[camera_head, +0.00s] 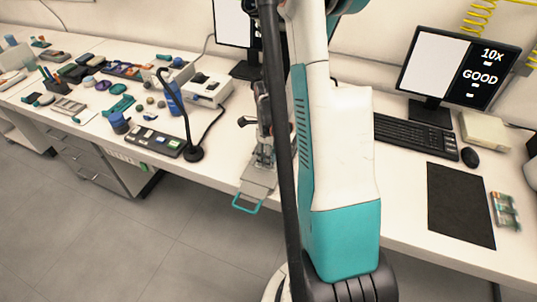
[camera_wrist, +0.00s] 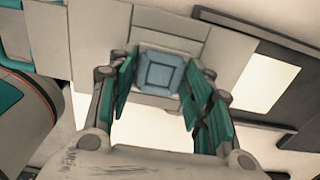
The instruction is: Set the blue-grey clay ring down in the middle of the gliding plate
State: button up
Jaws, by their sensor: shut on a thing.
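My gripper (camera_wrist: 158,80) is shut on the blue-grey clay ring (camera_wrist: 161,68), which shows as a pale blue, angular block between the teal finger pads in the wrist view. A light grey plate, which looks like the gliding plate (camera_wrist: 180,26), lies beyond the fingertips. In the head view the gliding plate (camera_head: 258,178) sticks out over the table's front edge, with a teal handle loop. Whether the ring touches the plate cannot be told.
The white table (camera_head: 225,165) runs across the view. Left of the plate stand a black desk lamp (camera_head: 193,152) and a dark tray (camera_head: 155,141). On the right are a keyboard (camera_head: 420,135), a mouse (camera_head: 469,157) and a black mat (camera_head: 460,204). A monitor (camera_head: 455,66) reads "10x GOOD".

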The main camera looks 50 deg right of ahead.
jog(key=shift+f, duration=0.15)
jog(key=o, duration=1.1)
jog(key=shift+c, duration=0.2)
notch_tip(320, 180, up, 12)
jog(key=p, duration=0.4)
jog(key=shift+r, duration=0.2)
